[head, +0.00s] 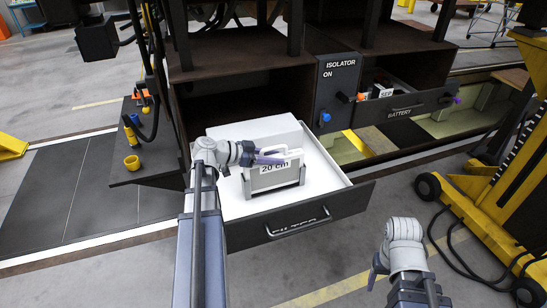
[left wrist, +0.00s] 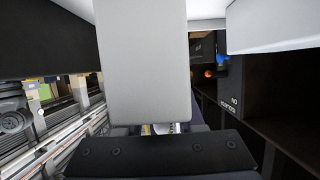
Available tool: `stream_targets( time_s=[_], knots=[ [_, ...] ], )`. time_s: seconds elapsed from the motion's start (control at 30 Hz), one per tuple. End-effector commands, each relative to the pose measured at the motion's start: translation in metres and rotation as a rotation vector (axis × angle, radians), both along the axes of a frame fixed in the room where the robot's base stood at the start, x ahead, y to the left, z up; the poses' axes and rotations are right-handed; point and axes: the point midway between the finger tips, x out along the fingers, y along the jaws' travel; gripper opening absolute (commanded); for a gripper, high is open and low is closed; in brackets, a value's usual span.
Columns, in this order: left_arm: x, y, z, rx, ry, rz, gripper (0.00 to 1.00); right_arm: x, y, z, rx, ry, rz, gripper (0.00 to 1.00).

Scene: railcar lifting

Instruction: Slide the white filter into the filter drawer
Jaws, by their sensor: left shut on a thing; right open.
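The white filter (head: 255,131) is a large pale block with a grey front and a "20 cm" label. It sits inside the outline of the open filter drawer (head: 290,231), toward the back; I cannot tell whether it rests on the drawer's white floor. My left gripper (head: 272,155) is at the filter's front top edge, its purple fingers shut on the white handle (head: 292,146). In the left wrist view a pale block (left wrist: 143,60) fills the middle, very close. My right gripper (head: 376,270) is open and empty, low in front of the drawer's right side.
A yellow wheeled lifting machine (head: 485,190) with black cables stands at right.

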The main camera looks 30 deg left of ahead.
Motion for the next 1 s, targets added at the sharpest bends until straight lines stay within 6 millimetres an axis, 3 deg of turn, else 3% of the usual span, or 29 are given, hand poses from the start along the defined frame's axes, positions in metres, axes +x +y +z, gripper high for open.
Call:
stream_targets(
  time_s=[0.33, 0.37, 0.63, 1.0],
  knots=[
    [0.0001, 0.0000, -0.0092, -0.001, -0.001, 0.000, 0.00, 0.0000, 0.0000, -0.0095, 0.000, 0.000, 0.002, 0.67],
    [0.0001, 0.0000, -0.0077, -0.001, -0.001, 0.000, 0.41, 0.0001, 0.0000, -0.0079, 0.000, 0.000, 0.002, 0.67],
    [0.0001, 0.0000, -0.0076, -0.001, -0.001, 0.000, 0.71, 0.0001, 0.0000, -0.0077, 0.000, 0.000, 0.002, 0.67],
    [-0.0062, 0.0057, -0.0027, 0.001, 0.000, 0.002, 0.72, 0.0001, 0.0000, -0.0026, 0.000, 0.000, 0.001, 0.67]
  ],
)
